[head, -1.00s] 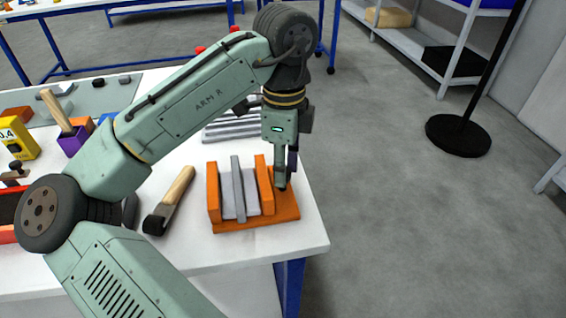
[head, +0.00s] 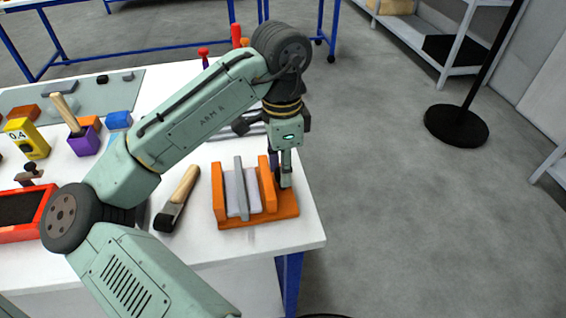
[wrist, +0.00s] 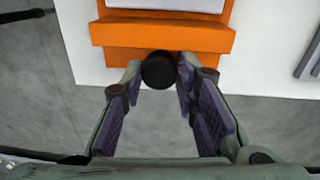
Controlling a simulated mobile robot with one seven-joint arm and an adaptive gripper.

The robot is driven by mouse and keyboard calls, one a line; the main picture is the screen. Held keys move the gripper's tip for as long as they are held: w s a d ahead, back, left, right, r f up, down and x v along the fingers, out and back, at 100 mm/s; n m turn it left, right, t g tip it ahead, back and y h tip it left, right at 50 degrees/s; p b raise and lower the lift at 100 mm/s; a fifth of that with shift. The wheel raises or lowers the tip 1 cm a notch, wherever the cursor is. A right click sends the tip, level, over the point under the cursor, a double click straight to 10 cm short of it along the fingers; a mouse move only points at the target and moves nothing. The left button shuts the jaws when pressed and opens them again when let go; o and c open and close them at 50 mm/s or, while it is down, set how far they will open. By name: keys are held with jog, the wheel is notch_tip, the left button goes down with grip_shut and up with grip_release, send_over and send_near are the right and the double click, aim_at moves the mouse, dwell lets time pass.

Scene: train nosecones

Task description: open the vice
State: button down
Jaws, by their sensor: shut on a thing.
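The vice (head: 285,207) is orange and stands at the near right corner of the white table. It has two upright orange walls. A grey upright plate (head: 241,189) and pale grey parts stand between these walls. In the wrist view an orange wall (wrist: 165,36) of the vice crosses the top. A round black knob (wrist: 159,71) sits just in front of that wall. My gripper (head: 285,184) points down at the right side of the vice. In the wrist view its fingertips are closed on the knob from both sides. The knob is hidden in the head view.
A wooden-handled tool (head: 177,200) lies left of the vice. A purple holder (head: 84,140), a yellow box (head: 27,139) and a red tray (head: 40,224) are farther left. The table's right edge is close to the vice, with open floor beyond. A black stand (head: 456,125) is on the floor.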

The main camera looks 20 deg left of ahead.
dwell(0.3)
jog(key=c, duration=1.5)
grip_release()
jog(key=shift+c, duration=0.2)
